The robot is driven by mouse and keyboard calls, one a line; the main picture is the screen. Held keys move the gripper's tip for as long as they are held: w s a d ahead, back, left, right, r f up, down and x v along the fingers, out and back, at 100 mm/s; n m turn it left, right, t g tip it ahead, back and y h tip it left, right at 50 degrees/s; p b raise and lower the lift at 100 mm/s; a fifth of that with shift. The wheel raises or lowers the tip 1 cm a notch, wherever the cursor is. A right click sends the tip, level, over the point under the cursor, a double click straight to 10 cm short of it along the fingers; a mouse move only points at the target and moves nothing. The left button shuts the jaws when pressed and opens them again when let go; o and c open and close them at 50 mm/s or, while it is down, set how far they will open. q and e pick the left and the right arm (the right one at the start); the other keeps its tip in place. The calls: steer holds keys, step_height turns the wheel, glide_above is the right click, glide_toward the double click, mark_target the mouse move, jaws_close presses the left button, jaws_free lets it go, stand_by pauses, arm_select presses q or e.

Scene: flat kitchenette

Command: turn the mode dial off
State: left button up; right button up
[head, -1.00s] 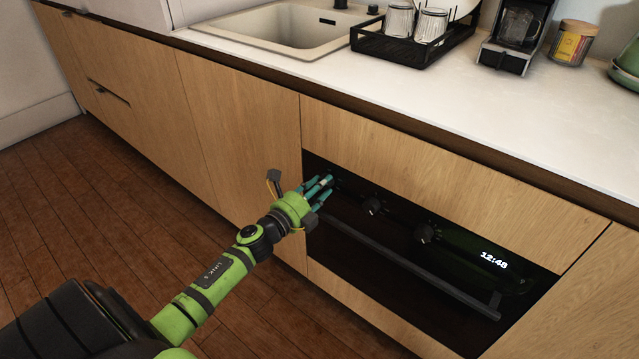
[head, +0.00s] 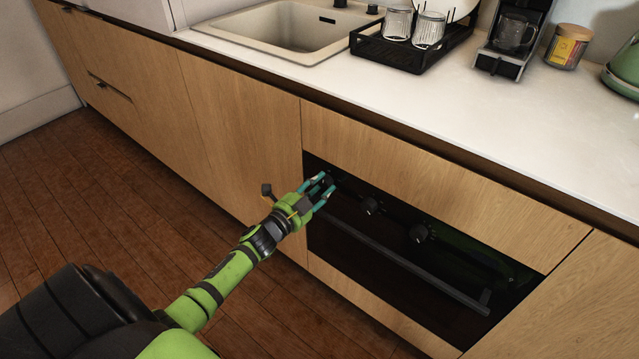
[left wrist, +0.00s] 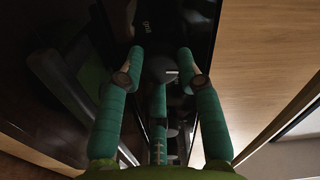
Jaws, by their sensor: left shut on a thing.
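The oven front (head: 345,235) is black, with a row of knobs along its top. My left gripper (head: 325,184) is at the leftmost knob, the mode dial, with its teal fingers around it. In the left wrist view the dark round mode dial (left wrist: 160,68) sits between the fingertips, with a pale mark on it. The gripper is shut on the dial. In the head view the fingers mostly hide the dial. The oven's display area is dark. My right gripper is not in view.
Two more knobs, the middle one (head: 370,206) and the right one (head: 419,233), are to the right. The oven handle bar (head: 400,262) runs below them. The worktop (head: 440,100) overhangs above, with a sink (head: 285,28) and dish rack (head: 390,50). The floor is clear.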

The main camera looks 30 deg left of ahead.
arm_select(q)
steer(key=shift+d+n+p, duration=0.25)
steer(key=shift+n+p, duration=0.05)
steer(key=shift+n, duration=0.5)
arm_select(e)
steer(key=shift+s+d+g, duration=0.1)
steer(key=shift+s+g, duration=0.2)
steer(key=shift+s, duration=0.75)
arm_select(q)
steer(key=o, duration=1.1)
steer(key=shift+o, duration=0.2)
steer(key=shift+s+a, duration=0.15)
steer(key=s, duration=1.1)
steer(key=shift+s+a, duration=0.35)
steer(key=shift+a, duration=0.05)
